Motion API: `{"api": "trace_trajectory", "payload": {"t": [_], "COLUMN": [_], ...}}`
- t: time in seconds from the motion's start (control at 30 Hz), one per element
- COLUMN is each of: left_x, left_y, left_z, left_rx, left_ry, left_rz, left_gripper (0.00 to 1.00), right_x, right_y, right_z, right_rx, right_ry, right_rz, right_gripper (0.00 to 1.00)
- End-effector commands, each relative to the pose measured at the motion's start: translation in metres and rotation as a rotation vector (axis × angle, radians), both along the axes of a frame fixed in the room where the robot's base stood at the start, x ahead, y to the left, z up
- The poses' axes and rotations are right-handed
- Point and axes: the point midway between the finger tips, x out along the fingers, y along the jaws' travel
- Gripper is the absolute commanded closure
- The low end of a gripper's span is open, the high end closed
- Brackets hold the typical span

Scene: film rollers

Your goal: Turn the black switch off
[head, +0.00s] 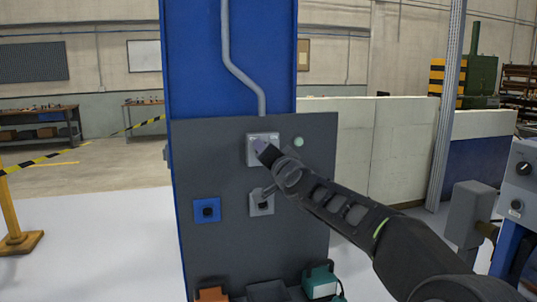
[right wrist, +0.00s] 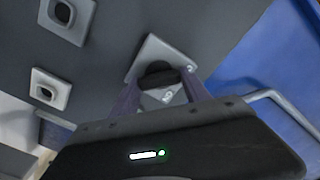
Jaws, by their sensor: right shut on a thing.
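The black switch (right wrist: 158,75) sits on a light grey square plate (head: 252,158) high on the dark grey panel (head: 225,160). My right gripper (head: 263,148) is at this plate, and its tip hides the switch in the head view. In the right wrist view my right gripper (right wrist: 162,92) has one purple-grey finger on each side of the switch and is shut on it. The plate looks tilted there because the wrist is rolled. My left gripper is not in view.
A blue plate with a dark knob (head: 207,210) and a grey plate with a dark knob (head: 262,203) are lower on the panel. A pale green round lamp (head: 298,141) is right of the top plate. Orange (head: 212,294) and teal (head: 320,281) items are at the bottom.

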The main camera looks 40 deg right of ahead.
Motion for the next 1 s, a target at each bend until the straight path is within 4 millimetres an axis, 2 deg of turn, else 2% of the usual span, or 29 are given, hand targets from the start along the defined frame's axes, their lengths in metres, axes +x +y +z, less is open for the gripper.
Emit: {"api": "trace_trajectory", "payload": {"t": [0.07, 0.1, 0.37, 0.73, 1.0], "left_x": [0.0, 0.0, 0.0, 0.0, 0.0], "left_y": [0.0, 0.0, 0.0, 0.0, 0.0], "left_z": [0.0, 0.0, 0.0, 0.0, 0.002], "left_rx": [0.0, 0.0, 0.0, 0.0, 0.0], "left_ry": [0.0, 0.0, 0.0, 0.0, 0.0], "left_rz": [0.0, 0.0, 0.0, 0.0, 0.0], "left_gripper": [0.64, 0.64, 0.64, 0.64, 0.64], "right_x": [0.0, 0.0, 0.0, -0.006, -0.044], "right_y": [0.0, 0.0, 0.0, 0.002, 0.014], "right_z": [-0.002, -0.002, -0.001, 0.0, 0.001], "right_rx": [-0.002, -0.002, -0.001, -0.001, 0.0], "right_ry": [0.005, 0.005, 0.003, 0.0, 0.0], "right_rz": [0.001, 0.001, 0.001, 0.0, -0.001], "right_gripper": [0.86, 0.45, 0.24, 0.24, 0.24]}}
